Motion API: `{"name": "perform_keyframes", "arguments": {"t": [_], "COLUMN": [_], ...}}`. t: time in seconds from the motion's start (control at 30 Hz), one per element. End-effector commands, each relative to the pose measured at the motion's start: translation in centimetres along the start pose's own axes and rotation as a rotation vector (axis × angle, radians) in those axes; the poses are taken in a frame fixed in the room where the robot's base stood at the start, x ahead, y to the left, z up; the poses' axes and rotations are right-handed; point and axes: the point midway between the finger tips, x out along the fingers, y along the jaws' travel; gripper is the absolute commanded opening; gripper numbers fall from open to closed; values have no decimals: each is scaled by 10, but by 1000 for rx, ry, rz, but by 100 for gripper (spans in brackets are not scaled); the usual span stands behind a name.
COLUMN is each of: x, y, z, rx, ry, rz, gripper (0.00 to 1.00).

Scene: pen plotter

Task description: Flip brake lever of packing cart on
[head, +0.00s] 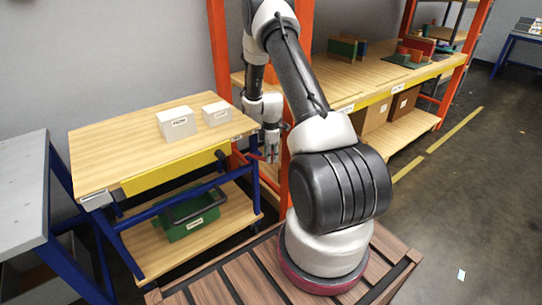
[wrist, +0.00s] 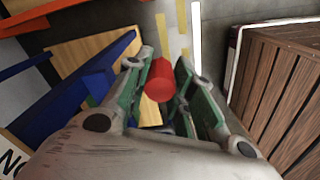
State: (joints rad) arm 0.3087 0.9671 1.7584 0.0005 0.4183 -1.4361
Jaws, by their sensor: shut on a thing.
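The packing cart (head: 110,160) stands left of centre in the head view, with a wooden top, a yellow front edge and blue legs. My gripper (head: 271,152) points down beside the cart's right end, below the level of its top. In the wrist view a red cylindrical grip (wrist: 160,82), which looks like the brake lever's handle, sits between the green-padded fingers of my gripper (wrist: 163,72). The fingers are shut on it. The rest of the lever is hidden, and its on or off position cannot be told.
Two white boxes (head: 177,123) (head: 216,113) stand on the cart top, and a green crate (head: 190,218) on its lower shelf. A wooden shelf with orange posts (head: 303,180) is close behind my arm. A grey table (head: 22,190) is at left. Open floor lies at right.

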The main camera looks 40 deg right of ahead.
Motion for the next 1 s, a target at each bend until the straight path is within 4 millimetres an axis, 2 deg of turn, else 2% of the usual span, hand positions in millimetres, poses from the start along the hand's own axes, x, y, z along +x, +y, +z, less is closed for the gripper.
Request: {"name": "perform_keyframes", "arguments": {"t": [0.03, 0.07, 0.17, 0.47, 0.57, 0.67, 1.0], "x": [-1, -1, -1, -1, -8, -23, -96], "y": [2, 2, 2, 1, 2, 2, 2], "z": [0, 0, 0, 0, 0, 0, 0], "rx": [-1, -1, -1, 0, 0, 0, 0], "ry": [0, 0, 0, 0, 0, 1, 0], "rz": [6, 6, 5, 3, 5, 7, 7], "gripper": [0, 30, 48, 48, 48, 48, 48]}}
